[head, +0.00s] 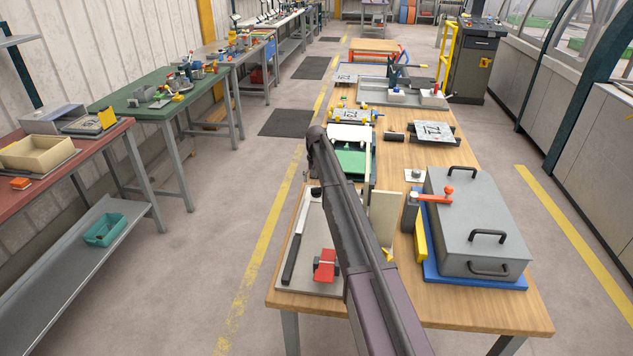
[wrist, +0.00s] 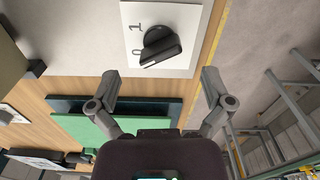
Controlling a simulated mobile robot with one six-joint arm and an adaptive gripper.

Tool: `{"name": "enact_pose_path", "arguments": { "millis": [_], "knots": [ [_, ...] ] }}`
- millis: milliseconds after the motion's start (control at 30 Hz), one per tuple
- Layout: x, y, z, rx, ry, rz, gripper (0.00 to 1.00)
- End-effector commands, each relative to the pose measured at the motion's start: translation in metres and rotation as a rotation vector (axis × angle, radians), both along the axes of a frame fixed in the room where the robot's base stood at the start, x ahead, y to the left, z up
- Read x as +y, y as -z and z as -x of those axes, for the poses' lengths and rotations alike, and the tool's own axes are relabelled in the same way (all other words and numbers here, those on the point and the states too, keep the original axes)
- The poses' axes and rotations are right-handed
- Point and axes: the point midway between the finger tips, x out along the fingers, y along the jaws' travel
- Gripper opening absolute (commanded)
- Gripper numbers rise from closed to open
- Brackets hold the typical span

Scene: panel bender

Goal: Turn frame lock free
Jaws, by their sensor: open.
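A black rotary knob (wrist: 161,46) sits on a white plate (wrist: 190,18) marked 0 and 1 in the wrist view. It is the likely frame lock, though no label names it. Its raised grip bar lies slanted, with its lower left end near the 0. My gripper (wrist: 158,82) is open and empty, its two fingers spread wide. The knob lies beyond the fingertips, between their lines, and appears untouched.
A green panel (wrist: 105,125) lies below the left finger in the wrist view. In the head view a grey lidded box (head: 465,215) stands at right on the wooden bench (head: 410,300), beside a red-handled lever (head: 436,196). A red clamp (head: 325,265) lies left of my arm.

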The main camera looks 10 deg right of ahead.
Motion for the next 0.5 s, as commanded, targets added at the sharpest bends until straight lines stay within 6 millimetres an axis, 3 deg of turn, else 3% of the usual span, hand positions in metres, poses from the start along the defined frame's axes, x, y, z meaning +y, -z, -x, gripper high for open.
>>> {"name": "enact_pose_path", "arguments": {
  "millis": [500],
  "knots": [
    [0.0, -0.048, 0.0, 0.0, -0.001, 0.0, 1.0]
  ]
}}
